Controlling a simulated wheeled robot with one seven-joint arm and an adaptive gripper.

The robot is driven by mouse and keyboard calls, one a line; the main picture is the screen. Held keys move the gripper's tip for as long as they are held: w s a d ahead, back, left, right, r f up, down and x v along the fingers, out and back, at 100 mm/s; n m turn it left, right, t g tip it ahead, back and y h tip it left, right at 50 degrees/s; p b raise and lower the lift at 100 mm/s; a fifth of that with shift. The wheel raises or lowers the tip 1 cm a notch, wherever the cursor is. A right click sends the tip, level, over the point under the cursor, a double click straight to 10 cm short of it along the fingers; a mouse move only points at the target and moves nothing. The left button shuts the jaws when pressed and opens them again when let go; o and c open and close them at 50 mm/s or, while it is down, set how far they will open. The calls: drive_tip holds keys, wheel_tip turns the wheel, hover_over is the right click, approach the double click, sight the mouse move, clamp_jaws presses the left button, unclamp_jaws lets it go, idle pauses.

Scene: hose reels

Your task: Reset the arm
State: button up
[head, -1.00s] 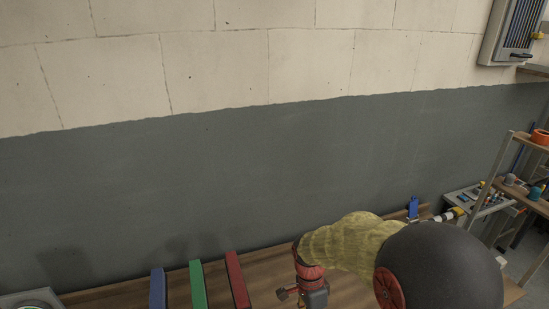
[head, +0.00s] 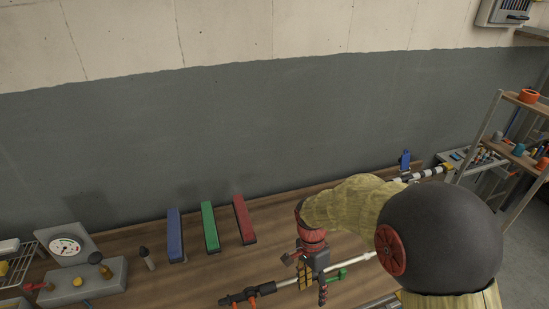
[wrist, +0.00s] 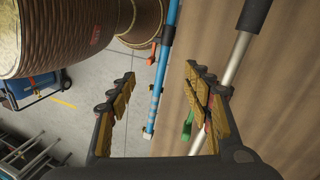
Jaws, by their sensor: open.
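My gripper (head: 314,285) hangs over the wooden bench, right of centre in the head view, at the end of my yellow-sleeved arm. In the wrist view its two fingers (wrist: 160,82) stand wide apart with nothing between them in their grasp. A pale rod with a dark end (head: 250,293) lies behind or below the gripper. A grey rod (wrist: 236,62) and a blue rod (wrist: 163,75) show in the wrist view, apart from the fingers as far as I can tell.
Blue (head: 175,236), green (head: 210,227) and red (head: 244,220) bars lie on the bench (head: 150,290) by the wall. A gauge panel (head: 68,246) stands left. A shelf rack (head: 520,140) stands right. Bare floor (wrist: 80,85) shows in the wrist view.

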drive_tip(key=s+d+r+n+t+b, duration=0.4)
drive_tip(key=s+r+n+b, duration=0.1)
drive_tip(key=s+r+n, duration=0.1)
drive_tip(key=s+d+r+n+t+y+b, duration=0.1)
drive_tip(key=s+d+r+n+t+b, duration=0.2)
drive_tip(key=s+r+n+t+b, duration=0.1)
drive_tip(key=s+r+n+b, duration=0.1)
drive_tip(key=s+r+b, duration=0.1)
drive_tip(key=s+r, duration=0.1)
drive_tip(key=shift+s+d+r+n, duration=0.3)
drive_tip(key=shift+d+r+n, duration=0.1)
drive_tip(key=shift+r, duration=0.45)
drive_tip(key=shift+c, duration=0.5)
idle(1.0)
